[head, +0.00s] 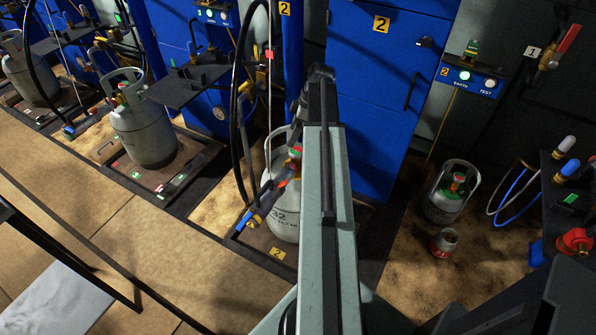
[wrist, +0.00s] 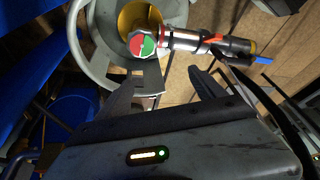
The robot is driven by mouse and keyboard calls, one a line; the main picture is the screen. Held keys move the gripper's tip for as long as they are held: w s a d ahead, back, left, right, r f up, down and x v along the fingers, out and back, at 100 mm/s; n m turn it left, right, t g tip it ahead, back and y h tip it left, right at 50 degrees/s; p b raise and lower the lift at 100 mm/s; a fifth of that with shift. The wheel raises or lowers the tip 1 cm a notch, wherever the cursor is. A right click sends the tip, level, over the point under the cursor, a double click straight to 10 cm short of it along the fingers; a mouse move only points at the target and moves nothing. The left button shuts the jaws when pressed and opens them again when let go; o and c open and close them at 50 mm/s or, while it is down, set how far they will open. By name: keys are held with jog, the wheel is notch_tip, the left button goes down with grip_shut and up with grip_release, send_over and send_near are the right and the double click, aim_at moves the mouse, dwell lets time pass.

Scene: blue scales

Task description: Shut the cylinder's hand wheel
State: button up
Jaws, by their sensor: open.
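The grey cylinder (head: 284,222) stands on the scale platform (head: 262,243), partly hidden behind my arm. Its hand wheel (head: 295,152), with red and green on its top, shows just left of my arm. In the wrist view the hand wheel (wrist: 142,43) sits inside the cylinder's grey collar (wrist: 92,42), above a brass-coloured part. My gripper (wrist: 164,72) is open and empty, with its fingers pointing towards the collar. The hand wheel lies beyond the left finger's tip, apart from the middle of the gap. In the head view my arm mostly hides the gripper.
A silver connector (wrist: 183,38) with a hose runs right from beside the wheel. A blue cabinet (head: 380,90) stands behind. Another cylinder (head: 146,130) stands on a scale to the left. A small cylinder (head: 450,192) and red can (head: 444,242) stand on the right floor.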

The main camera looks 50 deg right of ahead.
jog(key=b, duration=0.1)
send_near(298, 151)
jog(key=shift+n+t, duration=0.3)
jog(key=shift+n, duration=0.1)
jog(key=b+x, duration=0.4)
jog(key=x, duration=0.1)
jog(key=b+x, duration=0.2)
jog(key=b, duration=0.1)
jog(key=shift+s+f, duration=0.25)
jog(key=shift+f, duration=0.25)
jog(key=shift+w+a+f, duration=0.1)
jog(key=shift+w+f, duration=0.1)
jog(key=shift+f, duration=0.05)
jog(key=shift+r, duration=0.1)
